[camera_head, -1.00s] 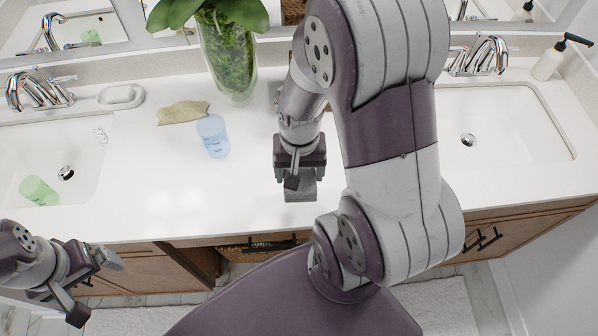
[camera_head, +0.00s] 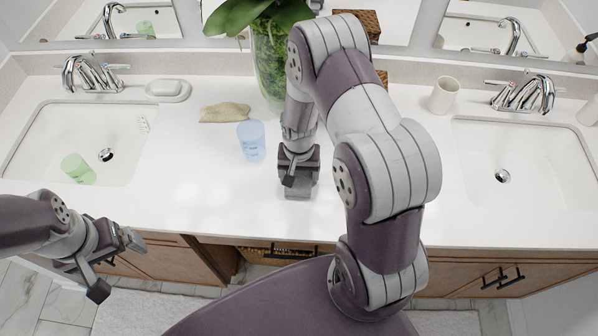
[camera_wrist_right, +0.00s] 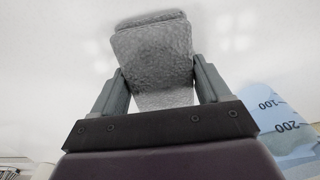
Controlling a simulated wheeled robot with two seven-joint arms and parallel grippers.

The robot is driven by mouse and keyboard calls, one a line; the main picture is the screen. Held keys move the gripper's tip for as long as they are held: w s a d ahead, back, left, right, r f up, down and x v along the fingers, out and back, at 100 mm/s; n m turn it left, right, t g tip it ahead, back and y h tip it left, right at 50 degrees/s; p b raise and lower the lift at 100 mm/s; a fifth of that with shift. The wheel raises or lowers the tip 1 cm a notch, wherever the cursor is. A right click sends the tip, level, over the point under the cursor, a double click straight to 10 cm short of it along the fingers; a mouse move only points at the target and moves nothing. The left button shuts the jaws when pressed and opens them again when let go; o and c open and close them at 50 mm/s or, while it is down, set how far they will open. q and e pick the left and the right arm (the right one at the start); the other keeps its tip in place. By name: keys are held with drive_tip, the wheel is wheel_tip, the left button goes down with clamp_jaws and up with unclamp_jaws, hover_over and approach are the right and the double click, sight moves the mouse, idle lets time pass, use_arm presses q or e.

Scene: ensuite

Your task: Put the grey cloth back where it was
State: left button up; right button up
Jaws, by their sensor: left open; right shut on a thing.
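The grey cloth (camera_wrist_right: 155,50) is a folded, textured piece between the two fingers of my right gripper (camera_wrist_right: 155,85) in the right wrist view. In the head view the right gripper (camera_head: 298,180) is over the white counter, right of the blue cup, with the grey cloth (camera_head: 298,190) partly hidden below it. I cannot tell whether the cloth touches the counter. My left gripper (camera_head: 112,268) is open and empty, in front of the counter's front edge at the lower left.
A blue measuring cup (camera_head: 251,141) and a tan cloth (camera_head: 225,112) lie left of my right gripper. A glass vase with a plant (camera_head: 270,65) stands behind. A white cup (camera_head: 444,95) is by the right sink (camera_head: 530,160). A green cup (camera_head: 78,168) is in the left sink (camera_head: 40,150).

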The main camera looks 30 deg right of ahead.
sight(299, 176)
drive_tip(key=shift+f, duration=0.15)
drive_tip(key=o, duration=1)
drive_tip(key=shift+r, duration=0.35)
wheel_tip(299, 176, up, 12)
drive_tip(key=b, duration=0.2)
drive_tip(key=s+a+r+n, duration=0.1)
drive_tip(key=s+n, duration=0.1)
drive_tip(key=s, duration=0.1)
drive_tip(key=s+a+r+n+t, duration=0.1)
drive_tip(key=s+a+n, duration=0.1)
drive_tip(key=s, duration=0.1)
drive_tip(key=s+a+r+n, duration=0.2)
drive_tip(key=s, duration=0.1)
drive_tip(key=shift+a+n, duration=0.2)
drive_tip(key=shift+n, duration=0.1)
